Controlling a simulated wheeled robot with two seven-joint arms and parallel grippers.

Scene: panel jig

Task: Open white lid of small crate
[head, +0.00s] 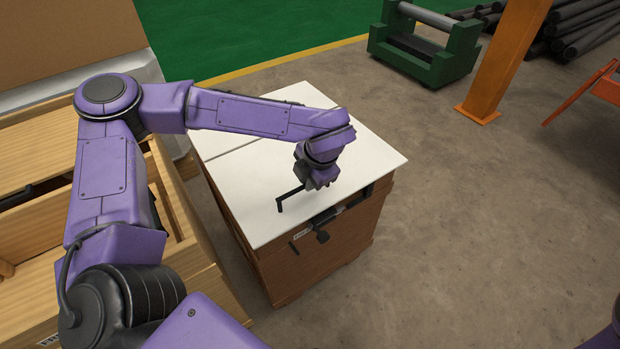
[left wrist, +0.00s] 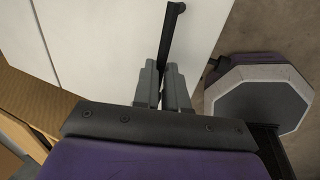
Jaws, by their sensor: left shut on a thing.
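The small crate (head: 318,262) is a brown box with a flat white lid (head: 255,218) lying shut on top of it. A black bar handle (head: 290,195) stands on the lid near its front edge. My left gripper (head: 318,183) is over the lid and shut on the handle. In the left wrist view, the fingers (left wrist: 163,88) close around the black handle (left wrist: 172,40), with the white lid (left wrist: 110,45) below. The part of the handle between the fingers is hidden. My right gripper is not in view.
An open wooden crate (head: 190,240) stands close on the left. A green metal stand (head: 425,50) and an orange post (head: 500,65) stand at the back right. Dark pipes (head: 580,28) lie behind them. The floor right of the small crate is clear.

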